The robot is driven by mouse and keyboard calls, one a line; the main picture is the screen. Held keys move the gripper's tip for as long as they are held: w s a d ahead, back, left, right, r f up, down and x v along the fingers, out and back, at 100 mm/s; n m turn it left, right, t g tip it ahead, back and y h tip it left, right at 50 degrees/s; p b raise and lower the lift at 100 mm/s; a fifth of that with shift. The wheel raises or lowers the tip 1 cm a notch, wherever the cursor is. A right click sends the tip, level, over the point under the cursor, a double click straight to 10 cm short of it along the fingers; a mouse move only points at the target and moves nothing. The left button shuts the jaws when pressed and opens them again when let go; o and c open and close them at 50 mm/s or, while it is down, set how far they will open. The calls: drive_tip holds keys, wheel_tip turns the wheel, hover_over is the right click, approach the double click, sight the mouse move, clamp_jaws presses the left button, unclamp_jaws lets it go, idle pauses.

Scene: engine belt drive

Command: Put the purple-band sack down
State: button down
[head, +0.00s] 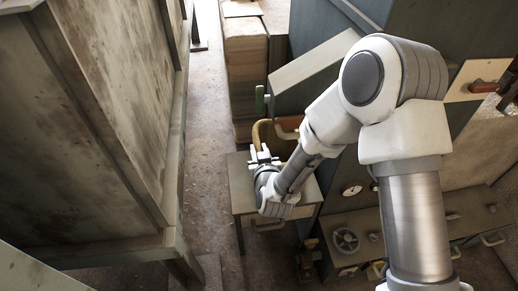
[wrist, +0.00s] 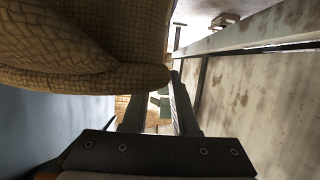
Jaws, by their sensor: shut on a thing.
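A woven tan sack (wrist: 75,45) fills the upper left of the wrist view, very close to the camera. A narrow end of it runs across between the fingers of my gripper (wrist: 158,84), which is shut on it. In the head view my gripper (head: 262,156) is above a small grey table (head: 240,182), with part of the tan sack (head: 262,130) showing just beyond it. No purple band shows in either view. The sack's underside is hidden, so I cannot tell whether it touches the table.
A large stained cabinet (head: 110,110) stands on the left, with a strip of open floor (head: 200,130) beside it. A stack of brown boxes (head: 245,65) stands behind the table. A low bench with a round fan-like part (head: 346,240) is at the lower right.

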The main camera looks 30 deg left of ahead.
drive_tip(key=shift+f, duration=0.35)
drive_tip(key=c, duration=0.6)
unclamp_jaws()
drive_tip(key=shift+d+r, duration=0.1)
